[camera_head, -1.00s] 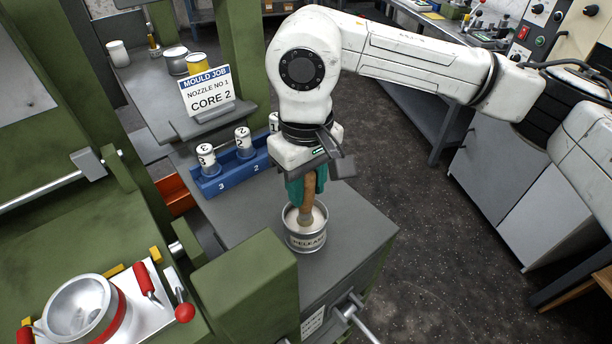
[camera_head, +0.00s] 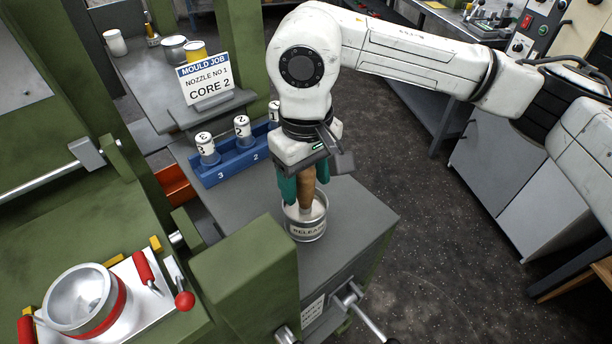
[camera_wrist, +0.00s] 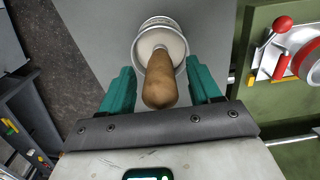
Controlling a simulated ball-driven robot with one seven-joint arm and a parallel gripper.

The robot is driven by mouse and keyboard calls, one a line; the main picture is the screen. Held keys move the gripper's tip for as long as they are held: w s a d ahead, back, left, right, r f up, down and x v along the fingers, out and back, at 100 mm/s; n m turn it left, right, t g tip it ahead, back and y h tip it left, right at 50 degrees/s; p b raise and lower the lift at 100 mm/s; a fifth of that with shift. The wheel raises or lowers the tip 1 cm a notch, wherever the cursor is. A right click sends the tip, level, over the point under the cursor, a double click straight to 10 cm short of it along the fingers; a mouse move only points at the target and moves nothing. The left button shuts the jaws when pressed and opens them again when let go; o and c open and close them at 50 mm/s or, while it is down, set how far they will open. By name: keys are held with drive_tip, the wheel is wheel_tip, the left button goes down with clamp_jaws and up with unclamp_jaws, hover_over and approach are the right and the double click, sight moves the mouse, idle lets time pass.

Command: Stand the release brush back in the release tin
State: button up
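The release brush (camera_head: 308,187) has a brown wooden handle and stands roughly upright in the release tin, its lower end inside the rim. The release tin (camera_head: 306,231) is a round metal can with a pale label and whitish contents, on the grey bench top. My gripper (camera_head: 305,194) is open above the tin, its teal fingers on either side of the handle. In the wrist view, the handle (camera_wrist: 160,88) rises toward the camera, with a gap to each finger. The bristles are hidden in the tin.
A blue rack (camera_head: 232,167) with white-labelled cores stands behind left of the tin. A "CORE 2" sign (camera_head: 206,83) is farther back. A green machine block (camera_head: 245,275) stands close at front left. The bench top right of the tin is clear.

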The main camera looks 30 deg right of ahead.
wheel_tip(320, 180, up, 11)
drive_tip(key=shift+f+b, duration=0.1)
drive_tip(key=shift+b, duration=0.55)
idle(0.4)
